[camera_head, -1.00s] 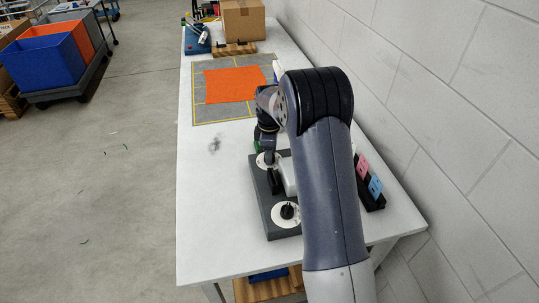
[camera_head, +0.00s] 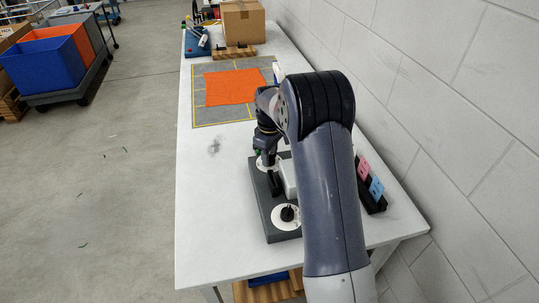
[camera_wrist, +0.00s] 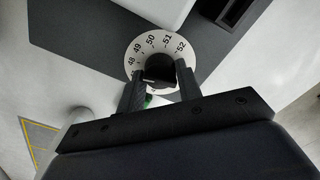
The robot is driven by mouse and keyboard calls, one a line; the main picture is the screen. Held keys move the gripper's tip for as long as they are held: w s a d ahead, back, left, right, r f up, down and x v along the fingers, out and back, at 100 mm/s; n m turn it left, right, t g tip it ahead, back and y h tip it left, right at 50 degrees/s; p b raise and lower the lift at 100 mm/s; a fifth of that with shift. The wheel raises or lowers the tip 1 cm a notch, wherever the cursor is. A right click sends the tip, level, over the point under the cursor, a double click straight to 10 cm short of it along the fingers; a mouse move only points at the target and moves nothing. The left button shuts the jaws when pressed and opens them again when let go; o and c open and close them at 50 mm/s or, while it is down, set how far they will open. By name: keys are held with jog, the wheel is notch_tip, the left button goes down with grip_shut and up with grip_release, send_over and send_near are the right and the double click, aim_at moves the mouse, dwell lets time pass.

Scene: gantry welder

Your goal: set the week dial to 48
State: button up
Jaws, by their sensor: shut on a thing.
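The week dial (camera_wrist: 132,48) is a white disc with the numbers 48 to 52 around its edge. Its black knob (camera_wrist: 158,67) sits between the fingers of my gripper (camera_wrist: 160,74), which is shut on it. A thin pale mark shows near the knob's lower left; I cannot tell exactly which number it meets. In the head view, my gripper (camera_head: 273,183) reaches down over the dark grey panel (camera_head: 273,232), and this dial (camera_head: 261,164) is partly hidden.
A white block (camera_head: 288,178) stands on the panel beside my gripper. A black holder (camera_head: 374,203) with pink and blue cards is at the right, near the wall. An orange sheet (camera_head: 234,87) lies on a grey mat farther back.

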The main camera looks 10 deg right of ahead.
jog(key=o, duration=1)
jog(key=shift+c, duration=0.2)
notch_tip(320, 180, up, 11)
jog(key=b, duration=0.1)
jog(key=shift+f, duration=0.15)
notch_tip(320, 180, down, 11)
jog(key=shift+r+p, duration=0.15)
jog(key=shift+p, duration=0.35)
dwell(0.3)
